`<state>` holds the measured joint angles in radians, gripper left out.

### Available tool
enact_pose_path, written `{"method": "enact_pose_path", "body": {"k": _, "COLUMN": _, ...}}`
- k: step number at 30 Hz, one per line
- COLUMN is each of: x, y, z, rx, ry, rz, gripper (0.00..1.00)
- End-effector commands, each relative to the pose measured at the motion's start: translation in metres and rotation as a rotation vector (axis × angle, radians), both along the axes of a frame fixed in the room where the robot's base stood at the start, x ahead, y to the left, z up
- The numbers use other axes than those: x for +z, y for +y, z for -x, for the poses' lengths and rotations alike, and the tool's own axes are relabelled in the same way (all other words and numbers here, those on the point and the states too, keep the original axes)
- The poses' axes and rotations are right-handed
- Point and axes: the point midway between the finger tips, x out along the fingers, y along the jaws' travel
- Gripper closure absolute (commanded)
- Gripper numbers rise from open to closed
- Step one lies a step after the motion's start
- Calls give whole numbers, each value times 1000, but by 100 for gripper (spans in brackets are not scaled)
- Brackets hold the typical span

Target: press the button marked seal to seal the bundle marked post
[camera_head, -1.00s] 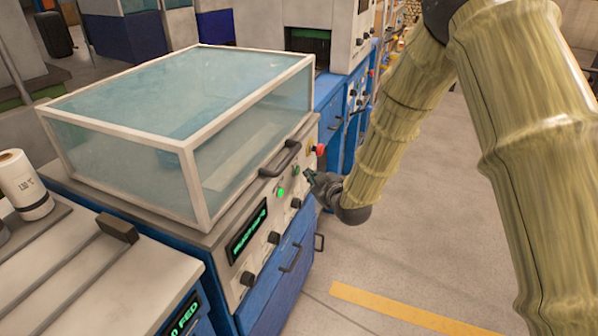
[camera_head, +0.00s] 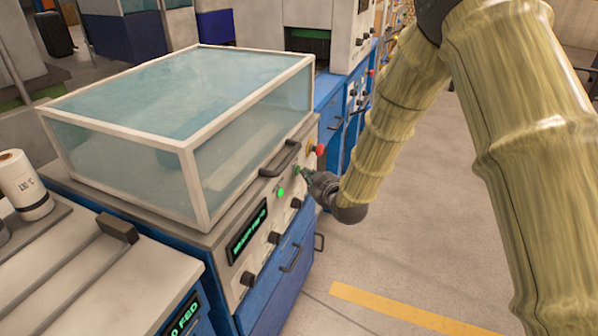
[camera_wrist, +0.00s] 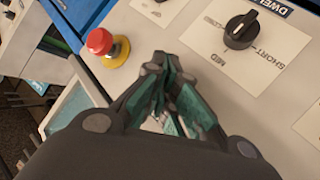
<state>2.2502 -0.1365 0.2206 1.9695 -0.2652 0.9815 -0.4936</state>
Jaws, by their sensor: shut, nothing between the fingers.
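My gripper (camera_head: 302,173) is shut and empty, its tips at the front control panel of the machine with the clear hood (camera_head: 180,120). In the wrist view my gripper (camera_wrist: 163,98) has its dark fingers with green pads drawn together over the pale panel (camera_wrist: 165,28). I cannot tell whether the tips touch the panel. No button marked seal can be read; the fingers cover part of the panel. A green lit spot (camera_head: 280,192) shows just left of the gripper. No bundle marked post can be made out.
A red stop button (camera_head: 319,150) sits just above my gripper; in the wrist view it has a yellow base (camera_wrist: 117,55). A black dwell knob (camera_wrist: 240,30) is nearby. A dark handle (camera_head: 280,158) juts from the hood's front. Open floor (camera_head: 400,260) lies right.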

Motion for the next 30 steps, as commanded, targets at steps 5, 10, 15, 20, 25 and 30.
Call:
{"method": "enact_pose_path", "body": {"k": 5, "x": 0, "y": 0, "z": 0, "rx": 0, "ry": 0, "rz": 0, "gripper": 100}}
{"method": "enact_pose_path", "body": {"k": 10, "x": 0, "y": 1, "z": 0, "rx": 0, "ry": 0, "rz": 0, "gripper": 100}}
{"method": "enact_pose_path", "body": {"k": 15, "x": 0, "y": 3, "z": -1, "rx": 0, "ry": 0, "rz": 0, "gripper": 100}}
{"method": "enact_pose_path", "body": {"k": 20, "x": 0, "y": 4, "z": -1, "rx": 0, "ry": 0, "rz": 0, "gripper": 100}}
{"method": "enact_pose_path", "body": {"k": 25, "x": 0, "y": 6, "z": -2, "rx": 0, "ry": 0, "rz": 0, "gripper": 100}}
{"method": "enact_pose_path", "body": {"k": 30, "x": 0, "y": 7, "z": -2, "rx": 0, "ry": -1, "rz": -1, "gripper": 100}}
